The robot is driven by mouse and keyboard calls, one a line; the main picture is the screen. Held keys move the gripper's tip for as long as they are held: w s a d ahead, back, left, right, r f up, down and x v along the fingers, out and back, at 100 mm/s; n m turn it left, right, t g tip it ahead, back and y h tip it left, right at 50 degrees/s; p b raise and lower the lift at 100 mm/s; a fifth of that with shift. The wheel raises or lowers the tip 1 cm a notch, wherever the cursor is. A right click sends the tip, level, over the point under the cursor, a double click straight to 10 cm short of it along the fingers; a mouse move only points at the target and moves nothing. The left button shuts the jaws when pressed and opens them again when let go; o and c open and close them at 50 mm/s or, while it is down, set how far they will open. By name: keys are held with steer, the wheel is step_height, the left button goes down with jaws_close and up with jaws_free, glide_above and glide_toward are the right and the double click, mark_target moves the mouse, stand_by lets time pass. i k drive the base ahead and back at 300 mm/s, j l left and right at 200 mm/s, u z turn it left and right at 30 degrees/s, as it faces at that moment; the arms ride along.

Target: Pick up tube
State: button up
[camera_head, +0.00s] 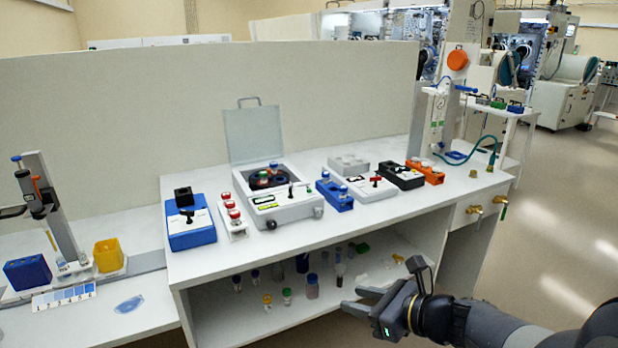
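Several small capped tubes and vials stand on the lower shelf, among them a yellow-capped one (267,302), a green-capped one (287,296) and a dark slim one (340,272). Red-capped tubes (233,214) stand in a white rack (238,233) on the bench. Which tube the task means cannot be told. My gripper (354,300) is at the lower right, in front of the lower shelf and to the right of the shelf vials. Its two fingers point left and are apart, with nothing seen between them. The arm hides part of the shelf's right end.
A centrifuge with its lid raised (283,212) stands mid-bench. A blue rack (335,194), an orange rack (425,171) and switch boxes flank it. A yellow cup (108,255) and a stand are at left. The bench top's front edge overhangs the shelf. Floor at right is clear.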

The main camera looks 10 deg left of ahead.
mark_target(263, 175)
steer(key=z, duration=0.45)
steer(key=i+j+z, duration=0.1)
steer(key=z, duration=0.4)
steer(key=j+z, duration=0.1)
steer(key=z, duration=0.35)
steer(key=j+z, duration=0.15)
steer(key=z, duration=0.3)
steer(key=i+j+z, duration=0.1)
steer(key=j+z, duration=0.3)
steer(key=i+j+z, duration=0.1)
steer(key=j+z, duration=0.3)
steer(key=j+u, duration=0.3)
steer(key=j, duration=0.2)
steer(key=i+j+u, duration=0.1)
steer(key=j+u, duration=0.2)
steer(key=j, duration=0.2)
steer(key=j+u, duration=0.2)
steer(key=u, duration=0.3)
steer(key=j+u, duration=0.15)
steer(key=u, duration=0.3)
steer(key=j+u, duration=0.2)
steer(key=u, duration=0.3)
steer(key=i+j+u, duration=0.1)
steer(key=u, duration=0.4)
steer(key=i+j+u, duration=0.1)
steer(key=u, duration=0.35)
